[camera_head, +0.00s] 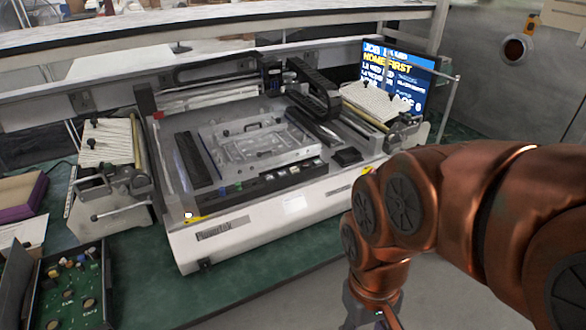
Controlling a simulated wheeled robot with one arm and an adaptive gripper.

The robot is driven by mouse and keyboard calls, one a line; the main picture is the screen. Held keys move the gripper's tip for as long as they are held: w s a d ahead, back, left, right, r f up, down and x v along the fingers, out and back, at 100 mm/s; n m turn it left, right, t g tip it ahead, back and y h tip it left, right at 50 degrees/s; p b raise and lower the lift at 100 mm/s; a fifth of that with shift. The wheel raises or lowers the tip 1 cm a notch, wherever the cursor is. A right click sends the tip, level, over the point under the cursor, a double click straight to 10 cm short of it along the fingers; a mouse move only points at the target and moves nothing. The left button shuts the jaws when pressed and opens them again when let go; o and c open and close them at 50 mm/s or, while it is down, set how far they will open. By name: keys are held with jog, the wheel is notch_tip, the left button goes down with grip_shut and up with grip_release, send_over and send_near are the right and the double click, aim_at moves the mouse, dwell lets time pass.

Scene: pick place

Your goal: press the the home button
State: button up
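A white bench machine (270,215) stands on a green worktop. A dark strip with small coloured buttons (265,182) runs along its front top edge. An open box with several small knobs and buttons (72,290) sits at the lower left. The labels are too small to read, so I cannot tell which one is the home button. My gripper (374,318) hangs at the bottom edge, in front of and below the machine's right front corner, apart from it. Its fingertips are cut off by the frame, so its opening does not show.
A blue screen (397,76) at the back right shows text including "HOME" and "FIRST". Side feeder units (112,180) flank the machine. A purple-edged box (22,196) lies at the left. A white shelf edge (220,28) spans the back. Floor shows below the worktop's front edge.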

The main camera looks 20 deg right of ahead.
grip_shut()
dwell(1.4)
